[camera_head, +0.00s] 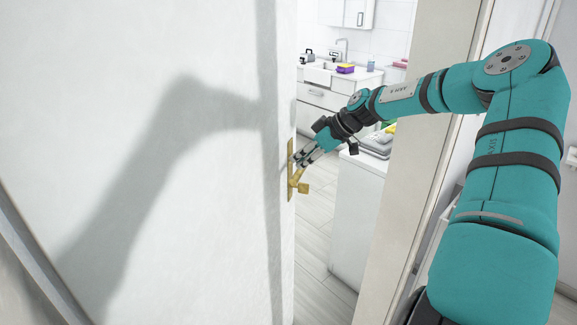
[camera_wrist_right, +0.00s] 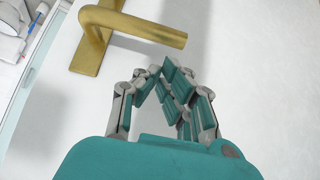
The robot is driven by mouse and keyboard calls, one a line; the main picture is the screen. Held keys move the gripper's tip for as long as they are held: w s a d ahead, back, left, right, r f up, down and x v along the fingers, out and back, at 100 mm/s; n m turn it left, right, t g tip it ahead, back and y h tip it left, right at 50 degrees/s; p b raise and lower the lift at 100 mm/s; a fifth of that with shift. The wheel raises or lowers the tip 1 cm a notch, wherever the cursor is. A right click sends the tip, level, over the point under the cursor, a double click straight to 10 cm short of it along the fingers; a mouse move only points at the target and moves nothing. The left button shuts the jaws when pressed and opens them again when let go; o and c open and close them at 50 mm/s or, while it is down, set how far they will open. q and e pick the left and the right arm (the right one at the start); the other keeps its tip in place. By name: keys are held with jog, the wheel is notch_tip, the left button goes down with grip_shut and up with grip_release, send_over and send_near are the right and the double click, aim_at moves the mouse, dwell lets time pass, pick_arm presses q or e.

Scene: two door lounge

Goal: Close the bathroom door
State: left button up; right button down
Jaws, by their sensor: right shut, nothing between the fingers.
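The white door (camera_head: 170,160) fills the left of the head view and stands open, with a gap between its edge and the door frame (camera_head: 425,130). Its brass handle (camera_head: 299,186) sits on a brass plate near the door's edge. My right gripper (camera_head: 302,157) is just above the handle lever, close to the door face. In the right wrist view the gripper (camera_wrist_right: 162,73) is shut and empty, its fingertips pointing at the handle (camera_wrist_right: 130,28). Whether a finger touches the door I cannot tell. My left gripper is not in view.
Through the gap are a sink counter (camera_head: 318,75), a wall cabinet (camera_head: 346,12) and a white unit (camera_head: 358,215) with items on top. Grey plank floor (camera_head: 312,240) shows beyond the door edge. My right arm reaches across the doorway by the frame.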

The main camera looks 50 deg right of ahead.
jog(key=shift+x, duration=2.65)
jog(key=shift+d, duration=0.1)
